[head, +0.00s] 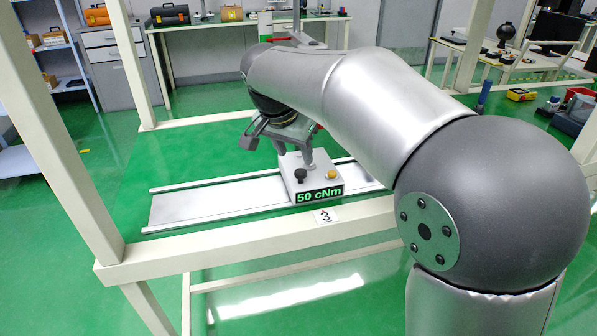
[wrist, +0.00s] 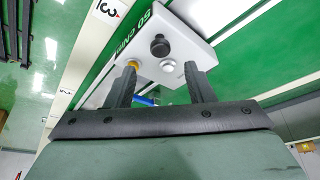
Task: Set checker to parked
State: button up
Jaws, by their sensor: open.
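The checker (head: 318,180) is a pale grey box with a green "50 cNm" display on its front. It sits on a silver rail (head: 215,198) on the green bench. On its top are a black knob (head: 300,175), a yellow button (head: 331,175) and a grey round part. The wrist view shows the box (wrist: 185,40), black knob (wrist: 158,45), yellow button (wrist: 133,66) and grey part (wrist: 168,65). My gripper (head: 295,157) is open above the checker. In the wrist view, my fingers (wrist: 160,76) are spread near the box edge; contact is unclear.
The rail is bare left of the checker; my arm hides much of its right side. A cream frame beam (head: 250,243) runs in front, with a "3" card (head: 326,216) on it. Cream posts (head: 70,130) stand at the left. Benches with tools stand behind.

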aim_at(300, 172)
jog(key=b+x, duration=0.1)
jog(key=x, duration=0.5)
jog(key=shift+w+f, duration=0.15)
jog(key=shift+f, duration=0.1)
grip_shut()
